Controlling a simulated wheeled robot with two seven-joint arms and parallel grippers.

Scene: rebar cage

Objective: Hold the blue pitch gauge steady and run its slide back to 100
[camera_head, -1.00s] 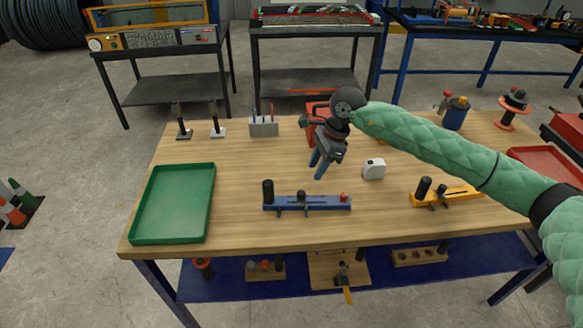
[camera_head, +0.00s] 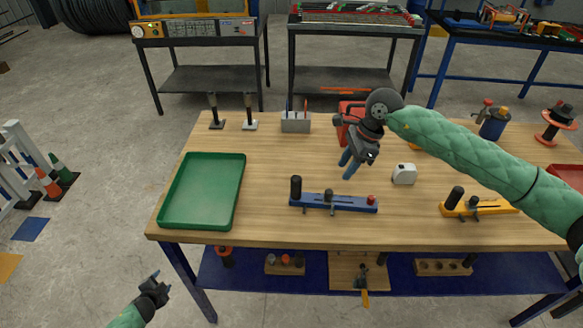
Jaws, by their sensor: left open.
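The blue pitch gauge (camera_head: 350,204) lies on the wooden bench, roughly across my view. It has a tall black post at its left end, a small dark slide piece (camera_head: 331,199) left of its middle and a red knob (camera_head: 371,199) at its right end. Its scale marks are too small to read. My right gripper (camera_head: 349,169) hangs above the bench behind the gauge, fingers pointing down, apart from it. Whether its fingers are parted is unclear. My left gripper (camera_head: 160,283) is open and empty, low at the left, off the bench's front edge.
A green tray (camera_head: 238,210) is at the bench's left. A yellow gauge (camera_head: 490,207) lies to the right. A white tape measure (camera_head: 404,174) sits behind the blue gauge, right of my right gripper. The bench in front of the blue gauge is clear.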

